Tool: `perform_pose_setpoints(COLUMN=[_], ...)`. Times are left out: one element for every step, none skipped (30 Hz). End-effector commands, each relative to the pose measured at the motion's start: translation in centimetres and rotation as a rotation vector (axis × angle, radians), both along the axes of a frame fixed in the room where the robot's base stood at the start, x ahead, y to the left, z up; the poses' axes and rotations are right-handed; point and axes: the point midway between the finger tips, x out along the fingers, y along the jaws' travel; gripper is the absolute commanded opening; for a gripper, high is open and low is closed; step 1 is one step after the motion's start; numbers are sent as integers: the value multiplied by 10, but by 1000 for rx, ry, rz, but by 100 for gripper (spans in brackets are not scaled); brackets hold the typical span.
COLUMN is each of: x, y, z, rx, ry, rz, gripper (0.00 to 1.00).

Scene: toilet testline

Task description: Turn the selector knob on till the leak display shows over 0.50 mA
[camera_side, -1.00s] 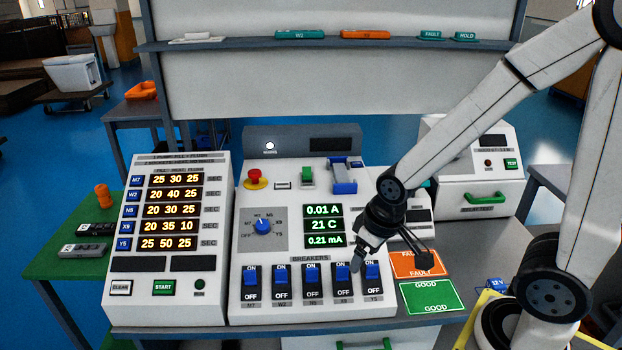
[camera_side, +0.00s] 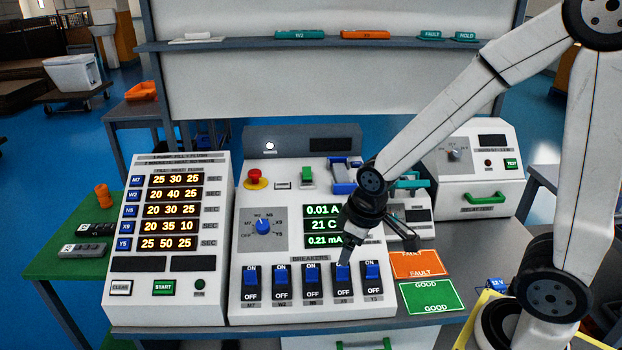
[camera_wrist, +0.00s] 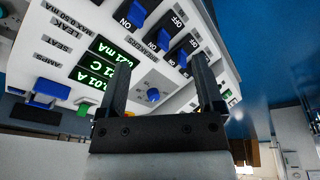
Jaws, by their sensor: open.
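The blue selector knob (camera_side: 263,226) sits on a grey plate on the middle console; its pointer is turned upward, exact label unclear. It also shows in the wrist view (camera_wrist: 152,95), between my fingers and beyond them. The leak display (camera_side: 320,241) is the lowest green readout and reads 0.21 mA; it also shows in the wrist view (camera_wrist: 113,50). My gripper (camera_side: 345,253) is open and empty, above the breaker row and right of the knob, apart from it. My wrist partly covers the right edge of the displays.
Several blue breaker switches (camera_side: 312,275) line the console's front, close under my gripper. An emergency button (camera_side: 255,178), a green switch (camera_side: 307,175) and a blue clamp-like part (camera_side: 343,178) stand behind. FAULT (camera_side: 417,264) and GOOD (camera_side: 431,296) mats lie to the right.

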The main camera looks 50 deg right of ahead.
Motion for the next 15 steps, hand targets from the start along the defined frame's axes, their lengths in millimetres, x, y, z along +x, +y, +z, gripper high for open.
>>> perform_pose_setpoints(x=[12, 19, 28, 36, 43, 54, 62, 69, 80, 87, 95, 105, 112, 120, 129], y=[1, 2, 2, 3, 4, 5, 5, 6, 7, 8, 9, 10, 11, 12, 13], z=[1, 1, 2, 2, 3, 3, 4, 4, 4, 4, 4, 4, 4, 4, 3], rx=[-23, -38, -60, -77, -95, -120, -138, -158, -183, -202, -221, -247, -266, -286, -312], ry=[3, 7, 10, 13, 18, 24, 27, 33, 39, 45, 49, 58, 64, 70, 81], rz=[73, 120, 188, 241, 295, 369, 424, 479, 552, 608, 661, 735, 787, 841, 911], gripper=[86, 86, 86, 86, 86, 86, 86, 86, 86, 86, 86, 86, 86, 86, 86])
